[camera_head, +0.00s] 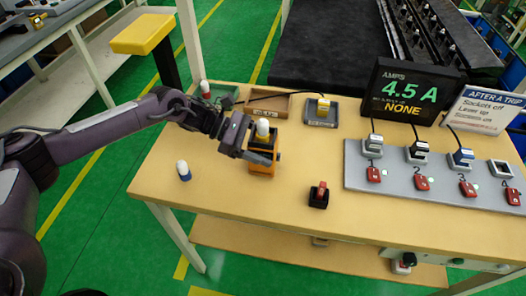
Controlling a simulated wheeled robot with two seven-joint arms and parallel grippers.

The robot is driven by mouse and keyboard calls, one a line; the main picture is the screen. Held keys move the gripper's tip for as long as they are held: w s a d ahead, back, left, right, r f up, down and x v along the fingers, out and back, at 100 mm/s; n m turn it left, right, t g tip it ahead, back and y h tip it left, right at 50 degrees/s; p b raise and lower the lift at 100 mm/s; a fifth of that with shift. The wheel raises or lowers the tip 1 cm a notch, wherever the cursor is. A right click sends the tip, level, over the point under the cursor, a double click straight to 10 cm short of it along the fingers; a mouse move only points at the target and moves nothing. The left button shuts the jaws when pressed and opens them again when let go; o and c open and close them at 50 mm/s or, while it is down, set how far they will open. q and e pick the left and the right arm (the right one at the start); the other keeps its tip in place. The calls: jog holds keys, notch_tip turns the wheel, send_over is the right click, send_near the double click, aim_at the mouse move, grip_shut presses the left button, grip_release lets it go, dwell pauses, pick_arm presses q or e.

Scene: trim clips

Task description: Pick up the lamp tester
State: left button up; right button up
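An orange-yellow device with a white rounded top, which looks like the lamp tester (263,168), stands on the wooden table (245,215) left of the middle. My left gripper (262,155) comes in from the left and is right at this device, with dark finger parts by its upper body. The gripper hides part of the device. I cannot tell whether the fingers grip it or only stand around it. My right gripper is not in view.
A white-and-blue bulb-like piece (184,171) stands at the table's left. A black-and-red block (319,195) stands at the front. Shallow trays (285,106) lie behind. A grey board with sockets (355,178), a display (402,92) and a sign (482,108) fill the right.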

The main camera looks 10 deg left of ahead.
pick_arm(q)
jog(key=c, duration=0.9)
jog(key=shift+c, duration=0.5)
jog(key=shift+r, duration=0.1)
jog(key=shift+r, duration=0.1)
jog(key=shift+r+b, duration=0.3)
jog(key=shift+r, duration=0.35)
notch_tip(320, 180, up, 17)
jog(key=b, duration=0.4)
jog(key=shift+r, duration=0.1)
jog(key=shift+f+b, duration=0.95)
jog(key=shift+b, duration=0.6)
jog(key=shift+f+b, duration=0.6)
jog(key=shift+f, duration=0.15)
